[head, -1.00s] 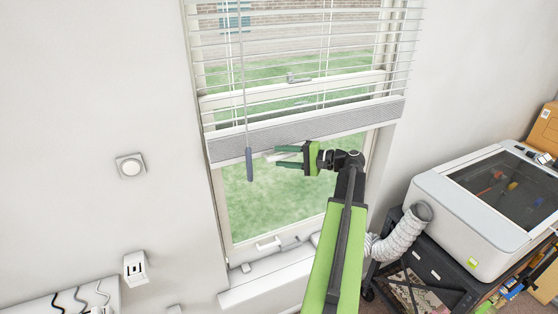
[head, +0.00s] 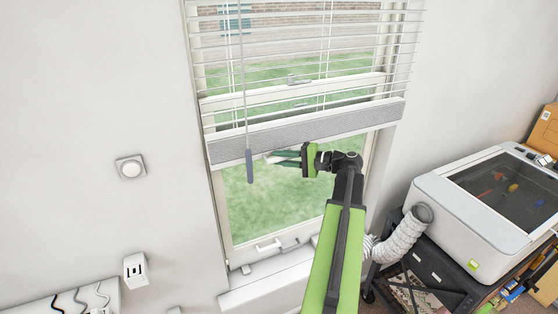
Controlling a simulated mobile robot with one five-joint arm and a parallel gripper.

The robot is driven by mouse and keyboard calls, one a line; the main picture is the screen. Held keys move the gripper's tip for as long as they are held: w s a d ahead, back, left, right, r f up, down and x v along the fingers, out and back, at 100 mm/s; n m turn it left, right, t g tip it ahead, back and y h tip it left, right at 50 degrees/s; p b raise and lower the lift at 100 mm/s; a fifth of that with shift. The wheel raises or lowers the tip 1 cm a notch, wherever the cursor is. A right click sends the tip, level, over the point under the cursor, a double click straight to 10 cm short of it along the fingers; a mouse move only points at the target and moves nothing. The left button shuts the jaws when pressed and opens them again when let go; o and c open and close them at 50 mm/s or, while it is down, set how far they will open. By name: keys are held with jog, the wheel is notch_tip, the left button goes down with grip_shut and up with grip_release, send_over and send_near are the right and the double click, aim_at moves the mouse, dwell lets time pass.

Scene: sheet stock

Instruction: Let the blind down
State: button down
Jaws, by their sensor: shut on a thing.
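The white slatted blind (head: 300,60) hangs over the upper part of the window, slats spread. Its grey bottom rail (head: 310,125) crosses the window, tilted in the picture, with bare glass below. A small pale tab (head: 267,157) shows just under the rail's left part. My gripper (head: 277,157), green with dark green fingers, comes from the right below the rail and is shut on this tab. The fingers hide part of the tab. A thin cord with a grey-blue end piece (head: 249,166) hangs left of the fingertips, apart from them.
The window sill (head: 262,284) lies below, with a window handle (head: 268,244) above it. A white machine (head: 475,210) with a dark lid and a ribbed hose (head: 405,238) stands at the right. A wall dial (head: 131,168) and bare wall are at the left.

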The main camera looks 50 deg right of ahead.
dwell(0.9)
jog(key=shift+a+f+b, duration=0.15)
jog(key=shift+f+b, duration=0.35)
jog(key=shift+b, duration=0.1)
notch_tip(320, 180, down, 62)
jog(key=b, duration=6.2)
jog(key=shift+d+f, duration=0.25)
jog(key=shift+d, duration=0.05)
jog(key=c, duration=1.4)
grip_release()
jog(key=shift+f, duration=0.1)
jog(key=shift+o, duration=0.5)
jog(key=shift+a, duration=0.1)
jog(key=p+v, duration=0.2)
jog(key=v, duration=1.5)
jog(key=shift+s, duration=0.2)
